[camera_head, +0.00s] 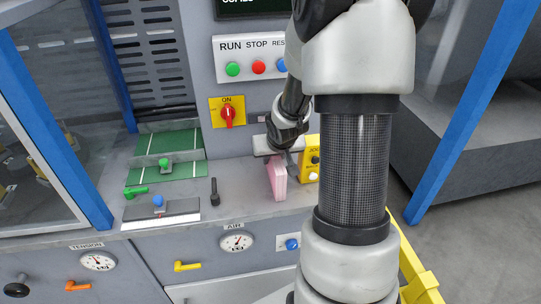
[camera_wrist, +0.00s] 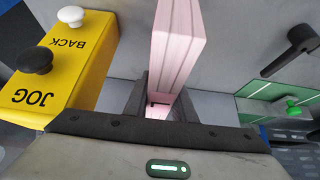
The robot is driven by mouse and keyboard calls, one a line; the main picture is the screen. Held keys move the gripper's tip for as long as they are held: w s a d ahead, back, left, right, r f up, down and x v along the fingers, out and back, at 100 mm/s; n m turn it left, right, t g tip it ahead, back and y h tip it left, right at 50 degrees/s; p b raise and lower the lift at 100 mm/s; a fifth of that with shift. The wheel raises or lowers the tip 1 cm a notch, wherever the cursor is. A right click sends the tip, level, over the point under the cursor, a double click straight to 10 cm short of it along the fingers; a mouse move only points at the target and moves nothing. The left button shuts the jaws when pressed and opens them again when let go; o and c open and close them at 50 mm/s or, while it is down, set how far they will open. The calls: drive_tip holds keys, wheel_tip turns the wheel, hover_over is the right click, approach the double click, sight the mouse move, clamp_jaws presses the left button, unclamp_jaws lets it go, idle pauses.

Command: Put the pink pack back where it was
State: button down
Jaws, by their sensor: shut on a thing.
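The pink pack (camera_head: 277,178) stands on edge at the grey counter, just left of the yellow jog box (camera_head: 311,160). My gripper (camera_head: 289,165) is above it, partly hidden by my arm. In the wrist view the pink pack (camera_wrist: 176,48) is between the two dark fingers of my gripper (camera_wrist: 161,100), and they are shut on it. I cannot tell whether its lower edge touches the counter.
The yellow jog box (camera_wrist: 66,66) has a black and a white button and stands close beside the pack. A black lever (camera_head: 214,192), green plates (camera_head: 168,142) and a metal plate with a blue knob (camera_head: 160,213) lie to the left. The counter between lever and pack is clear.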

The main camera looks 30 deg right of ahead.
drive_tip(key=shift+d+f, duration=0.1)
drive_tip(key=shift+f, duration=0.05)
drive_tip(key=c, duration=1.5)
unclamp_jaws()
